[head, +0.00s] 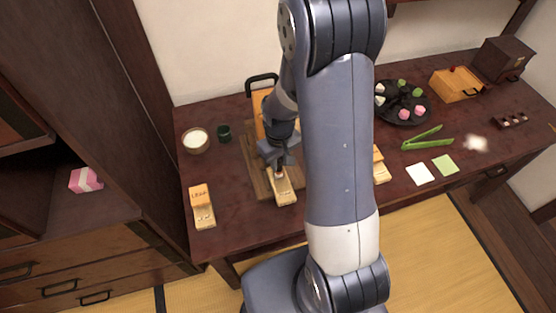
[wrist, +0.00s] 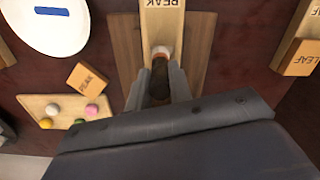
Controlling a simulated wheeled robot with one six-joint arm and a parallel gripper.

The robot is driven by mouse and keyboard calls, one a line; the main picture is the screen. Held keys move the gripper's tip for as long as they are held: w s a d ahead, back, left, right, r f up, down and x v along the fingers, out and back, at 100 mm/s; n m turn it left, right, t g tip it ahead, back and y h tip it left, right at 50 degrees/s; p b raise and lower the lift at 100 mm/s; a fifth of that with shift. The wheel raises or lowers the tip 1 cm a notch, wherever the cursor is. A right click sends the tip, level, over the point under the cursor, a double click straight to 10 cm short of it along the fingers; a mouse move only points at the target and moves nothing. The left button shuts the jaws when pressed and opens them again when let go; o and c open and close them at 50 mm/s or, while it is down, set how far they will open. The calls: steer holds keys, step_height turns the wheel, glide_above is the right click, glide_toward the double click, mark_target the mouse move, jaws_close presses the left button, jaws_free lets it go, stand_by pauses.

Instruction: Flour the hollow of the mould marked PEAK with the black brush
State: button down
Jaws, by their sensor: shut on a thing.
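The mould marked PEAK (wrist: 161,25) is a pale wooden block on a brown board. In the head view the mould (head: 284,192) lies under my gripper (head: 278,158). In the wrist view my gripper (wrist: 158,92) is shut on the brush, whose dark handle (wrist: 159,82) sits between the fingers. The brush's pale tip (wrist: 162,51) is over the near part of the mould; I cannot tell whether it touches. The mould's hollow cannot be made out, as the brush and fingers cover that part. The bowl of white flour (head: 195,140) stands at the table's left.
A block marked LEAF (wrist: 300,55) lies beside the board (wrist: 126,50).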

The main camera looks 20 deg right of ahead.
steer(key=shift+a, duration=0.35)
steer(key=shift+w+d, duration=0.2)
steer(key=shift+s+b, duration=0.3)
steer(key=shift+s, duration=0.1)
stand_by(0.4)
steer(key=shift+w+d, duration=0.2)
steer(key=shift+a, duration=0.4)
steer(key=shift+w+d, duration=0.2)
steer(key=shift+d, duration=0.05)
steer(key=shift+s, duration=0.4)
stand_by(0.3)
steer(key=shift+w+b, duration=0.2)
steer(key=shift+b, duration=0.15)
